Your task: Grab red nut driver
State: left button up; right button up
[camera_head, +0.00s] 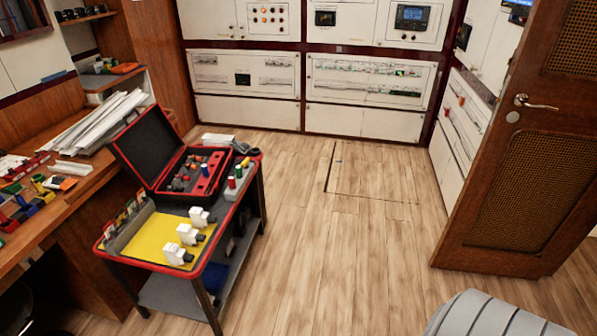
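A small upright red handle (231,182), which looks like the red nut driver, stands at the right edge of a tool cart (212,283). Neither of my grippers is in view.
A yellow mat (154,238) with several white breakers (188,234) covers the cart's near end. A cluttered wooden workbench (75,203) stands at the left. An open door (515,150) is at the right. The wooden floor (330,240) right of the cart is clear.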

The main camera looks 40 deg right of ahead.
aim_at(233, 184)
jog(key=z, duration=0.8)
jog(key=k, duration=0.25)
jog(key=z, duration=1.4)
jog(key=i, duration=2.3)
jog(key=u, duration=1.05)
jog(key=i, duration=0.65)
jog(key=u, duration=0.55)
